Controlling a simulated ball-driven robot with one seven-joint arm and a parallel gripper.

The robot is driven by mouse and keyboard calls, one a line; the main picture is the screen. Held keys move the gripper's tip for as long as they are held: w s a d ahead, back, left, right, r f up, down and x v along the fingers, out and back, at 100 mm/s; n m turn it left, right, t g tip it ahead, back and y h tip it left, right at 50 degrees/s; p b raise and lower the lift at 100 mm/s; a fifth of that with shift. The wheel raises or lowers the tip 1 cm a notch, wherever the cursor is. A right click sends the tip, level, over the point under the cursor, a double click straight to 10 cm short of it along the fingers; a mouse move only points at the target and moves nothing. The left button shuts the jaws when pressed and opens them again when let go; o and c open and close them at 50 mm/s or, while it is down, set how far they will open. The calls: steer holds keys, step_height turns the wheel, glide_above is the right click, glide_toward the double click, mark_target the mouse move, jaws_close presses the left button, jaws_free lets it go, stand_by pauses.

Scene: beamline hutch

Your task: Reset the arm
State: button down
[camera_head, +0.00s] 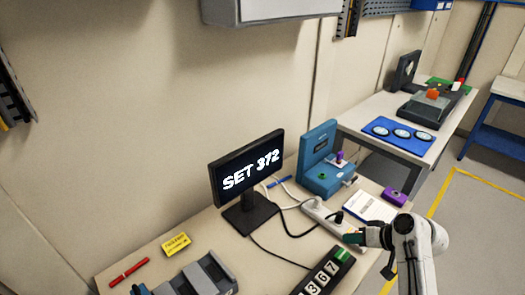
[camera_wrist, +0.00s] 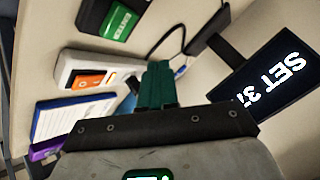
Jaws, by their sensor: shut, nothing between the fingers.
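My arm reaches in from the lower right of the head view. My gripper (camera_head: 356,239) has green fingers and sits over the near part of the desk, beside the white power strip. In the wrist view my gripper (camera_wrist: 156,82) shows its green fingers together, with nothing held.
The white power strip (camera_head: 325,217) with an orange switch (camera_wrist: 93,82), cables, a white-and-blue booklet (camera_head: 369,206) and a purple box (camera_head: 394,196) are close to the gripper. A teal device (camera_head: 318,165) stands behind. A second table (camera_head: 368,117) stands farther back.

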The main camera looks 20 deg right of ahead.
steer(key=shift+n+g, duration=0.4)
steer(key=shift+g, duration=0.5)
steer(key=s+a+f, duration=0.1)
steer(key=a, duration=0.1)
steer(key=s+a+f, duration=0.1)
steer(key=a, duration=0.2)
steer(key=s+a+f, duration=0.1)
steer(key=s+a, duration=0.1)
steer(key=shift+a+f, duration=0.15)
steer(key=s+a+g, duration=0.1)
steer(key=s+a, duration=0.1)
steer(key=s+a+f, duration=0.1)
steer(key=s+a, duration=0.1)
steer(key=s, duration=0.1)
steer(key=s+a+f+n+g+h, duration=0.1)
steer(key=s+a, duration=0.1)
steer(key=s, duration=0.1)
steer(key=shift+a+f+g+b, duration=0.15)
steer(key=shift+a+g+b, duration=0.15)
steer(key=shift+b, duration=0.05)
steer(key=s+r+g+h, duration=0.1)
steer(key=s, duration=0.5)
steer(key=s+a+r+n+g+h, duration=0.1)
steer(key=s+h, duration=0.1)
steer(key=s, duration=0.5)
steer(key=shift+s+a+g, duration=0.3)
steer(key=shift+g, duration=0.1)
